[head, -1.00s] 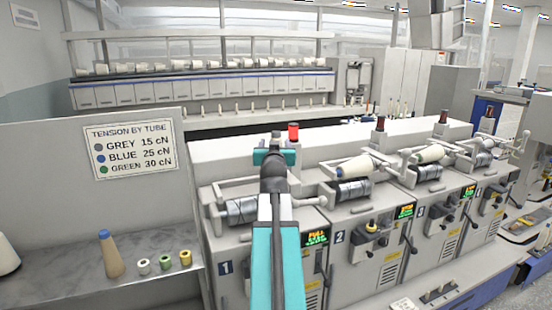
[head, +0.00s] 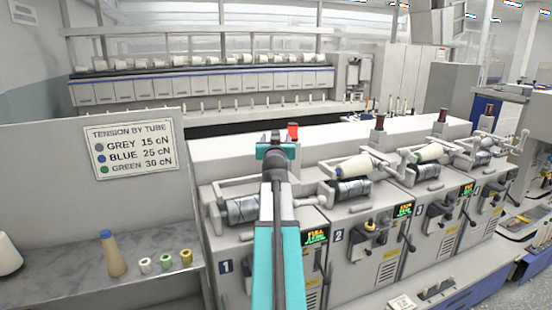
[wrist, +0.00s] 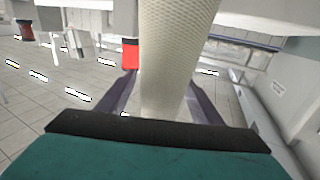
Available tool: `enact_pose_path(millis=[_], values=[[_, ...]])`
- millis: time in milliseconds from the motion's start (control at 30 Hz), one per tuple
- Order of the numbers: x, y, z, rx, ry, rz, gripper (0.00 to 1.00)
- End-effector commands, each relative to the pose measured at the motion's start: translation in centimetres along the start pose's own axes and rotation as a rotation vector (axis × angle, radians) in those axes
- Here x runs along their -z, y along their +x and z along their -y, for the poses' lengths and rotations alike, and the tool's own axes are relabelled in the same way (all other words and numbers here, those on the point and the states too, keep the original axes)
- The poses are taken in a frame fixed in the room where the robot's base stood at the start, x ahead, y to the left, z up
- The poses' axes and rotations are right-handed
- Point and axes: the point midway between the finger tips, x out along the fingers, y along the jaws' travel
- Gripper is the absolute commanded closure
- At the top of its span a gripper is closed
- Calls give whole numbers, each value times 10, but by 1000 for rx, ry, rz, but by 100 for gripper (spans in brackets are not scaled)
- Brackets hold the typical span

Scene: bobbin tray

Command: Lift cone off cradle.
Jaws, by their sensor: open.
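In the wrist view a cream cone with a fine woven pattern (wrist: 172,55) runs down the middle, between the two dark fingers of my gripper (wrist: 162,98). The fingers stand apart on either side of it; I cannot tell whether either touches it. In the head view my gripper (head: 275,151) is over winding unit 1, and my arm covers the middle of that unit. The cone on unit 1 is hidden there. Parts of the unit 1 cradle (head: 222,187) and its dark drum (head: 240,210) show left of my arm. Its display (head: 315,236) reads FULL.
Cream cones lie on the neighbouring units, one on unit 2 (head: 354,166). A red lamp (head: 293,131) stands just behind my gripper. At left, a marble shelf (head: 150,290) holds a blue-tipped tube (head: 112,254) and several small bobbins below a tension sign (head: 131,150).

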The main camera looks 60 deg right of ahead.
Motion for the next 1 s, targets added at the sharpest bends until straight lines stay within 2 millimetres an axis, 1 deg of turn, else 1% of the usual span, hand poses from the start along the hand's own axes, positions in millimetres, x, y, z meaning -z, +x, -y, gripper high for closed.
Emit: enact_pose_path(millis=[200,267,300,533,833,1000], values=[[0,0,0,0,0,0,40],[0,0,0,0,0,0,50],[0,0,0,1,0,0,57],[0,0,1,1,0,0,96],[1,0,1,1,0,0,96],[7,0,1,1,0,-1,96]])
